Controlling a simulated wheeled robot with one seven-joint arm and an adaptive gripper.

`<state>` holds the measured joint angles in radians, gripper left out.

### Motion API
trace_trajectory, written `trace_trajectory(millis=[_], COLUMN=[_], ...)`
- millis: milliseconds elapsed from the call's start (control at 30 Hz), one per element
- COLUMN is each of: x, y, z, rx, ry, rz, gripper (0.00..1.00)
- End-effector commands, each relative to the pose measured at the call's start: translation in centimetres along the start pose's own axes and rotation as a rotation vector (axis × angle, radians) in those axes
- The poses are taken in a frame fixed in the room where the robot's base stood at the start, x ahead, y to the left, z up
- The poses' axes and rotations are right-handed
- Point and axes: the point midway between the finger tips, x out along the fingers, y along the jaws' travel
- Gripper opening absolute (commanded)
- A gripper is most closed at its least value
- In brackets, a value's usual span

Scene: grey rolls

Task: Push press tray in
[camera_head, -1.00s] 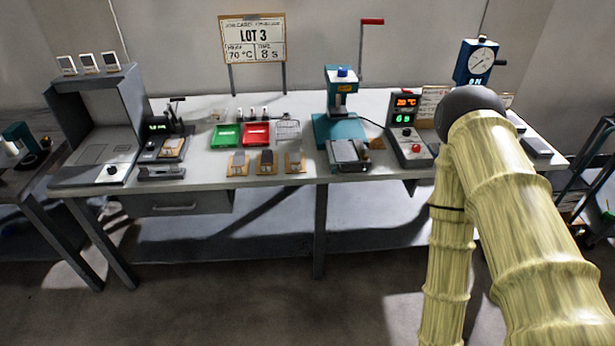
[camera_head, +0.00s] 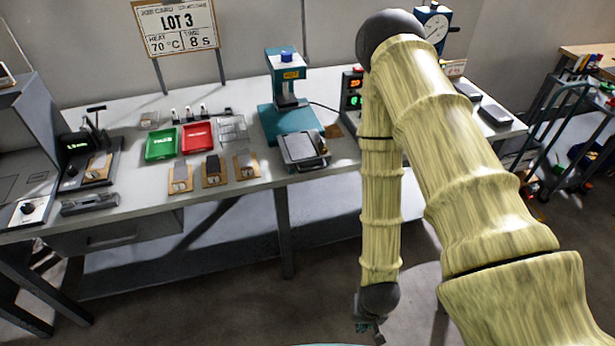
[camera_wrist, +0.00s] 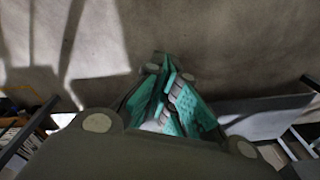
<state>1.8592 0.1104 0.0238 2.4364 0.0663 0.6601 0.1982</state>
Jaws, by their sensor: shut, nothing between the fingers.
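The teal press (camera_head: 287,103) stands at the back of the bench in the head view, with a blue knob on top. Its grey press tray (camera_head: 303,149) sticks out in front of the press, toward the bench's front edge. My gripper (camera_head: 369,331) hangs low at the end of my arm, in front of the bench and below its top, well apart from the tray. In the wrist view my gripper (camera_wrist: 165,108) shows teal fingers close together with nothing held, over the floor. The press and tray do not clearly show in the wrist view.
A green tray (camera_head: 161,143) and a red tray (camera_head: 197,137) lie left of the press. Several small boards lie in front of them. A control box (camera_head: 352,92) stands right of the press, partly behind my arm. A dark cart (camera_head: 570,150) stands at the right.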

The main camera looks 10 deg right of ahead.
Motion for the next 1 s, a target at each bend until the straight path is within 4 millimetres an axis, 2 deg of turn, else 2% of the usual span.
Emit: trace_trajectory(millis=[33,167,467,700,1000], x=[0.6,0.0,-3.3,-7.5,-14.7], y=[-0.5,-1.6,-4.6,-7.0,-9.6], z=[-2.0,-6.4,-15.6,-21.8,-27.8], rx=[0.102,0.377,0.988,1.453,1.974], ry=[0.028,0.08,0.135,0.09,-0.11], rz=[-0.015,-0.058,-0.229,-0.42,-0.687], gripper=[0.0,0.0,0.0,0.0,0.0])
